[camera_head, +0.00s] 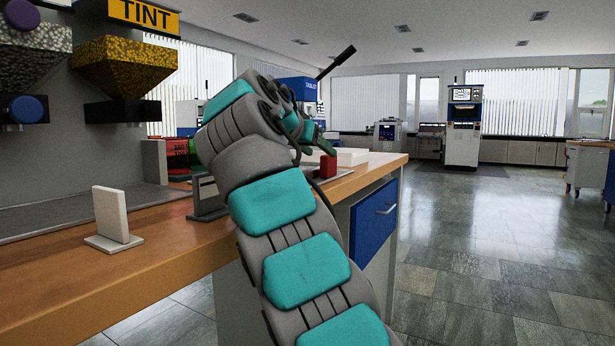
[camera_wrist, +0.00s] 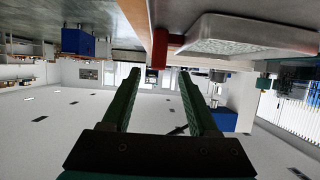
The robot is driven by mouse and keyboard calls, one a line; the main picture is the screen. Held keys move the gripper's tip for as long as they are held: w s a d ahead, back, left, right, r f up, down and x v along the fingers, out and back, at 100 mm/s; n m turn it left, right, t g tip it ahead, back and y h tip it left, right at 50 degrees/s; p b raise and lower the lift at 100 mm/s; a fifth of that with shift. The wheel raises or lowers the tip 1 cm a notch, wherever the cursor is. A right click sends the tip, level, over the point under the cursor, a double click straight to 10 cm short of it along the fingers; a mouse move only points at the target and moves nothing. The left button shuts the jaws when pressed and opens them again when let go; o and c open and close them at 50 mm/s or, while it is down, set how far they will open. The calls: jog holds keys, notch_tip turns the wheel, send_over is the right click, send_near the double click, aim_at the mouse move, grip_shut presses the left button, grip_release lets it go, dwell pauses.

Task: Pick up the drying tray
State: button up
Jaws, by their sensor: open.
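The drying tray looks like the pale, shallow, rimmed tray (camera_head: 352,156) at the far end of the wooden bench. A red block (camera_head: 328,167) is at its near side. In the wrist view, which is upside down, the tray (camera_wrist: 250,32) is at the upper right. The red block (camera_wrist: 158,50) appears against its edge, beyond my fingertips. My gripper (camera_wrist: 159,72) is open, with two green fingers apart and nothing between them. In the head view my gripper (camera_head: 322,146) is just above the red block, partly hidden by my arm.
The wooden bench (camera_head: 180,228) carries a white upright plate on a base (camera_head: 112,220) and a dark stand (camera_head: 208,200). Red and green tins (camera_head: 178,158) stand behind. A blue drawer (camera_head: 374,222) faces the aisle. The tiled floor at right is clear.

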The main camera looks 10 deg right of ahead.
aim_at(326, 155)
jog(key=x, duration=0.6)
jog(key=shift+d+f, duration=0.1)
grip_shut()
dwell(0.3)
dwell(0.3)
